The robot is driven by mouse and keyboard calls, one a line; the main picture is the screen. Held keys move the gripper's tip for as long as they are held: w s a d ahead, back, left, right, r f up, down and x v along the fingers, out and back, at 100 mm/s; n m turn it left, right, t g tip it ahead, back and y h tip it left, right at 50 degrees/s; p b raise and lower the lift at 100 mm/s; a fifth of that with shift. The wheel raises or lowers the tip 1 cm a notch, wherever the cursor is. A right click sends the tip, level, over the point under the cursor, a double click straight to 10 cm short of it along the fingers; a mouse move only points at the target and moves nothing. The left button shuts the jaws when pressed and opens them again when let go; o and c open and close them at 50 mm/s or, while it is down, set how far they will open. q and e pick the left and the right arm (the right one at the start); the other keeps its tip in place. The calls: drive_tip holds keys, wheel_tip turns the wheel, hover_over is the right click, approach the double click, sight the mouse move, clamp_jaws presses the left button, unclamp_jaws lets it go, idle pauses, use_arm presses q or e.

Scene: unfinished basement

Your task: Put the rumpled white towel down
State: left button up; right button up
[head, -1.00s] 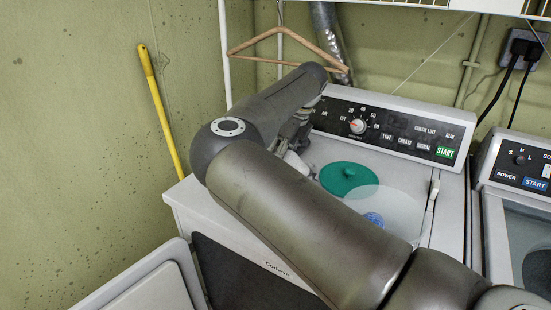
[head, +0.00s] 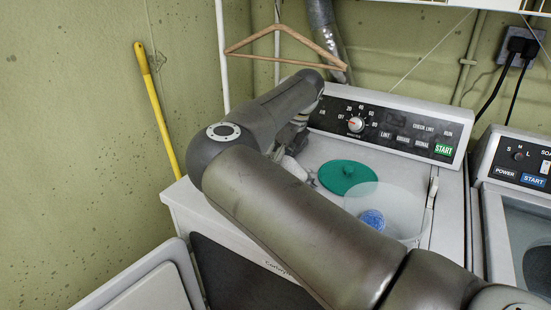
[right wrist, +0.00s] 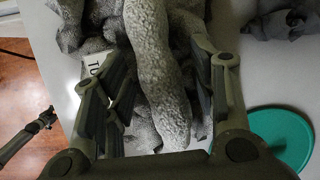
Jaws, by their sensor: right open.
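The rumpled towel (right wrist: 158,85), light grey-white and nubby, lies in folds on a white surface in the right wrist view, with a thick roll running between my fingers. My right gripper (right wrist: 160,58) is open, with its fingers on either side of that roll; whether they touch it I cannot tell. In the head view my right arm reaches over the white dryer (head: 320,150) and hides most of its gripper and the towel.
A green lid (head: 347,177) and a clear container (head: 400,205) with blue contents stand on the dryer, right of my arm. A dark grey cloth (right wrist: 285,22) lies nearby. A wooden hanger (head: 285,50) hangs behind. The dryer's open door (head: 150,285) is at lower left.

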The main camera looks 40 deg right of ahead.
drive_tip(key=shift+r, duration=0.15)
drive_tip(key=shift+d+r, duration=0.1)
drive_tip(key=shift+r, duration=0.25)
drive_tip(key=b+v, duration=0.1)
drive_tip(key=v, duration=1)
drive_tip(key=shift+s, duration=0.1)
